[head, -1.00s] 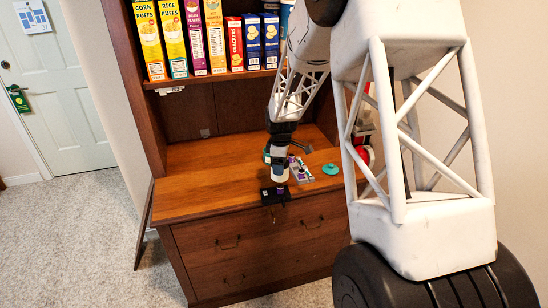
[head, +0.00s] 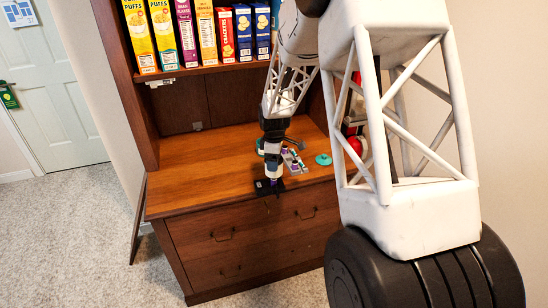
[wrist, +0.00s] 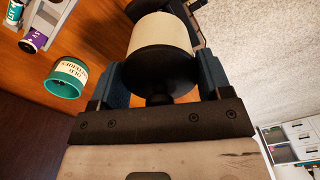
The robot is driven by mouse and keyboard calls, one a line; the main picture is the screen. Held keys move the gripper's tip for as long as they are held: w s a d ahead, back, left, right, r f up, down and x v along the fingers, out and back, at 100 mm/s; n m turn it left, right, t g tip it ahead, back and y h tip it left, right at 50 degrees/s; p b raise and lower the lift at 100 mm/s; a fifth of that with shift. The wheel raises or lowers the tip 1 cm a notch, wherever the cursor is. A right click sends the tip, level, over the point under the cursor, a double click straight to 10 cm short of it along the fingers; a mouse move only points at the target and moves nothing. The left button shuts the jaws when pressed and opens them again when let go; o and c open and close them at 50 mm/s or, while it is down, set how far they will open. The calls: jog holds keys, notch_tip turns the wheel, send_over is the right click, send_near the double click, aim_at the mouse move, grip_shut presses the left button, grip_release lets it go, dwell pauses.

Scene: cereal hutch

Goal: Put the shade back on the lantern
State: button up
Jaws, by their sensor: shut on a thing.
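My gripper (wrist: 162,78) is shut on the lantern's shade, a cream cylinder (wrist: 160,36) with a black cap and knob, held at the cap end. In the head view my gripper (head: 272,150) points down at the desk's front edge, with the pale shade (head: 273,171) below it. The flat black lantern base (head: 264,188) stands on the desk just under the shade. A small purple piece (head: 273,182) shows between them, so the shade looks apart from the base. The base (wrist: 196,28) is partly hidden behind the shade in the wrist view.
A grey tray (head: 294,161) with small purple-and-white cylinders lies behind the base. Cereal boxes (head: 185,35) fill the shelf above. The desk's left side (head: 195,180) is clear.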

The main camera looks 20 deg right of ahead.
jog(key=shift+f, duration=0.7)
jog(key=shift+f, duration=2.05)
dwell(2.3)
dwell(0.5)
jog(key=o, duration=1)
jog(key=shift+r, duration=0.2)
jog(key=shift+r, duration=3.35)
